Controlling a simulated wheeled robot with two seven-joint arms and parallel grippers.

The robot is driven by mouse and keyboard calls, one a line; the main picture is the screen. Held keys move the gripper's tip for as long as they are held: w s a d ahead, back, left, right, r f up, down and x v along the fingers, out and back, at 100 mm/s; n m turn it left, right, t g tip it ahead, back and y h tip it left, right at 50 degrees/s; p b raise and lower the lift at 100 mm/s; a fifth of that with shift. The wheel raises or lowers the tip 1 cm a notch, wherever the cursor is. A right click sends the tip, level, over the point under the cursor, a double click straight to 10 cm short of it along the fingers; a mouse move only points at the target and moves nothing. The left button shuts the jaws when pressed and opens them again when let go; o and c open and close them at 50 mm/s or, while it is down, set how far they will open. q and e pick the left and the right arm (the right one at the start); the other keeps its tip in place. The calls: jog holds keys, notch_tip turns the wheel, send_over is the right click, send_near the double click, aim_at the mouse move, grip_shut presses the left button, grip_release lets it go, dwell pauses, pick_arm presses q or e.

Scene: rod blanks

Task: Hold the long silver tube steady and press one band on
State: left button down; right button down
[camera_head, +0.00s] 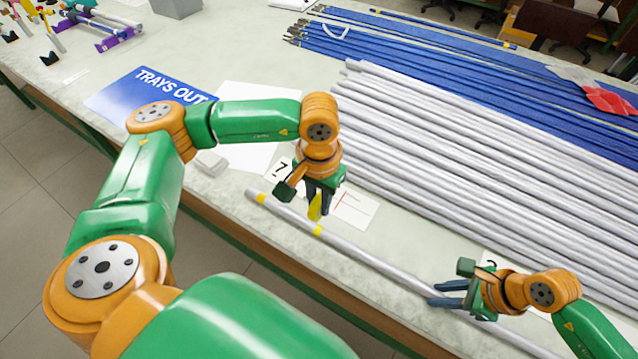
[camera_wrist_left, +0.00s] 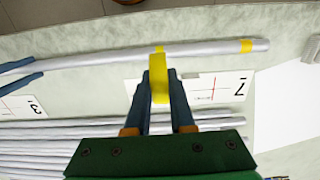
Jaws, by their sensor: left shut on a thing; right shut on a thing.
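The long silver tube (camera_head: 370,262) lies along the table's front edge, its near-left end free. It has a yellow mark near that end (camera_head: 260,198) and another yellow patch (camera_head: 318,231) further along. My left gripper (camera_head: 317,208) is shut on a yellow band (camera_wrist_left: 160,90) and points down beside the tube. In the left wrist view the band's tip meets a yellow patch on the tube (camera_wrist_left: 100,60); I cannot tell whether they touch. My right gripper (camera_head: 440,296) is shut on the tube further right; its blue fingers also show in the left wrist view (camera_wrist_left: 20,72).
Many silver tubes (camera_head: 480,170) lie in a row behind, with blue rods (camera_head: 450,70) beyond. Printed cards (camera_head: 356,208) lie between tube and row. A blue "TRAYS OUT" sheet (camera_head: 118,95) and a small grey block (camera_head: 211,163) are left. The table's front edge runs close to the tube.

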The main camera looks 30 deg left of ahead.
pick_arm(q)
jog(key=shift+r, duration=0.2)
pick_arm(e)
jog(key=c, duration=0.6)
grip_release()
